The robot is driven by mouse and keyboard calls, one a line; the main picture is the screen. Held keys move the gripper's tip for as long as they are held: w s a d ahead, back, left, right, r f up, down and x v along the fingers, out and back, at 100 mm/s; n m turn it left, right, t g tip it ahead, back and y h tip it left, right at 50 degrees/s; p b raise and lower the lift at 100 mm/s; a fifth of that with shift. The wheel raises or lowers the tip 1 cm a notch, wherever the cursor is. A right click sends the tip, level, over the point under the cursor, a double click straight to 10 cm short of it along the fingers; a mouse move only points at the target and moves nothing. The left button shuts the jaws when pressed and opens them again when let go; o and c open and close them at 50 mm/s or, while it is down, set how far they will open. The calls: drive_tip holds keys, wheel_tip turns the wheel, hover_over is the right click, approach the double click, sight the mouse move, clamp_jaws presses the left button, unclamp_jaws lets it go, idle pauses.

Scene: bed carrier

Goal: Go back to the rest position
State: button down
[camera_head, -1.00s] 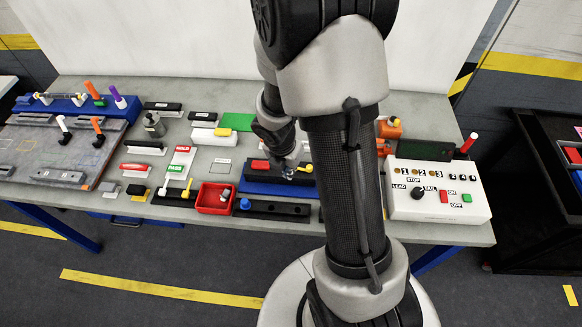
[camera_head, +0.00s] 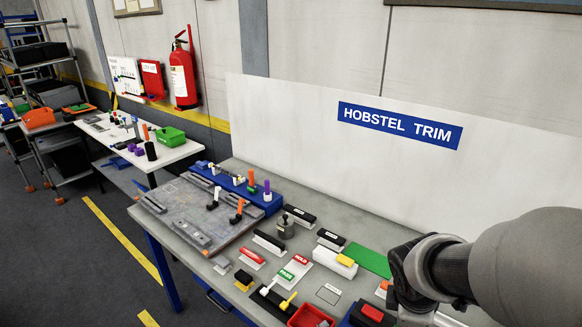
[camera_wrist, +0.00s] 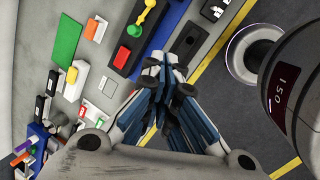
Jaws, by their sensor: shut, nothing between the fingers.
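My gripper (camera_wrist: 165,68) shows in the wrist view with its fingertips together and nothing between them. It hangs near the front edge of the grey table (camera_wrist: 185,48), with dark floor below its right side. It touches nothing that I can see. In the head view only part of my arm shows at the lower right, and the gripper itself is not visible there.
On the table (camera_head: 205,268) are a grey board (camera_head: 168,212), a blue rack (camera_head: 262,207), a green pad (camera_head: 372,260) and a red bin (camera_head: 305,316). A sign panel (camera_head: 290,130) stands behind. Floor is free at left.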

drive_tip(key=s+a+r+m+t+y+b, duration=0.2)
drive_tip(key=s+a+r+m+b, duration=0.3)
drive_tip(key=s+a+m, duration=0.5)
drive_tip(key=s+m+y, duration=0.1)
drive_tip(key=s+m, duration=0.2)
drive_tip(key=shift+m, duration=0.3)
idle(1.2)
